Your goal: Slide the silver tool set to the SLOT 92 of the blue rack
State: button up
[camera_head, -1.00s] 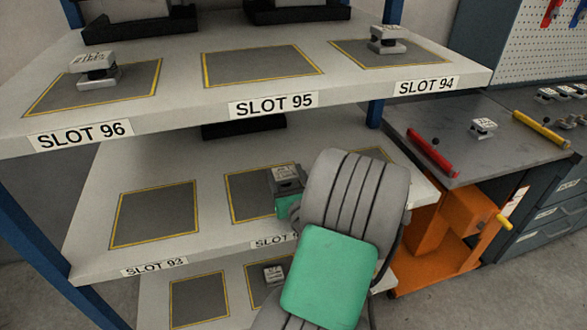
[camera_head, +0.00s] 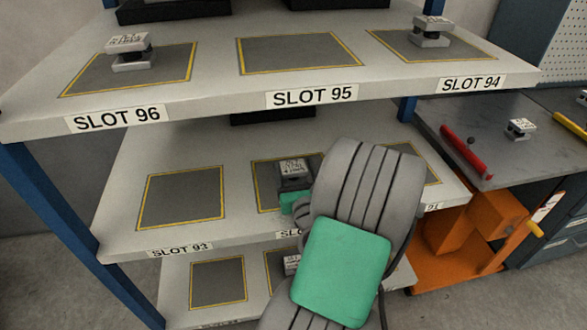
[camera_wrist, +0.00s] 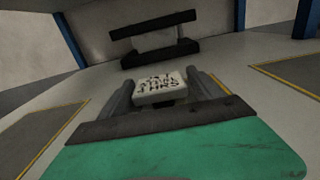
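The silver tool set (camera_head: 292,172) is a small grey block with a lettered top. It is over the middle pad (camera_head: 263,184) of the middle shelf, between SLOT 93 and the SLOT 91 side. My arm hides most of that pad's label and its right part. In the wrist view the tool set (camera_wrist: 159,88) sits between the two fingers of my gripper (camera_wrist: 160,80), which look closed against its sides. I cannot tell whether its base touches the pad. The blue rack (camera_head: 50,215) fills the left and middle.
The SLOT 93 pad (camera_head: 181,198) is empty, as is SLOT 95 (camera_head: 300,53). Similar tool sets stand on SLOT 96 (camera_head: 129,52) and SLOT 94 (camera_head: 431,32). The upper shelf (camera_head: 215,92) overhangs. A dark stand (camera_wrist: 160,45) is behind. A workbench (camera_head: 460,112) stands right.

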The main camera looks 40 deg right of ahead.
aim_at(297, 174)
jog(key=shift+o, duration=1.3)
jog(key=b+v, duration=0.1)
jog(key=v, duration=0.5)
jog(key=shift+s+b, duration=0.15)
jog(key=shift+b, duration=0.15)
jog(key=shift+v, duration=0.8)
jog(key=shift+a, duration=0.15)
